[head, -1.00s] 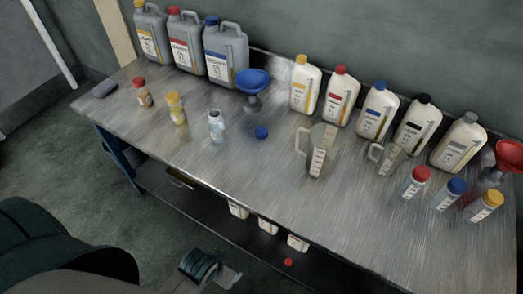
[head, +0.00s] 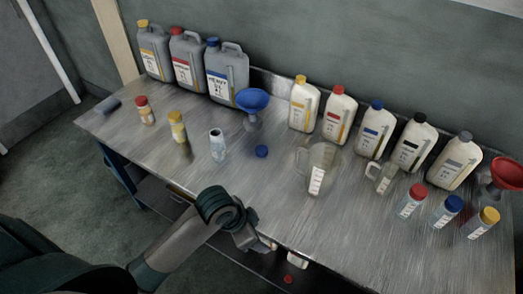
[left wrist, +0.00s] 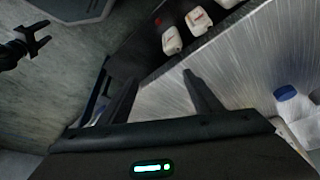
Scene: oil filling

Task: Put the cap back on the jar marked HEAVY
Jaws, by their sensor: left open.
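An open clear jar (head: 217,146) with no cap stands upright on the metal table, left of centre; I cannot read its label. A blue cap (head: 261,151) lies on the table to its right, apart from it. My left gripper (head: 252,240) is at the table's front edge, nearer to me than the jar and cap. In the left wrist view its two fingers (left wrist: 160,80) are apart with nothing between them. My right gripper (left wrist: 46,32) shows at the upper left of that view, prongs apart and empty, away from the table.
Jars with red (head: 145,111) and yellow (head: 178,127) caps stand left of the open jar. A blue funnel (head: 252,104) stands behind the cap. A clear measuring jug (head: 316,170) is to the right. Canisters and bottles line the back. The table between jar and front edge is clear.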

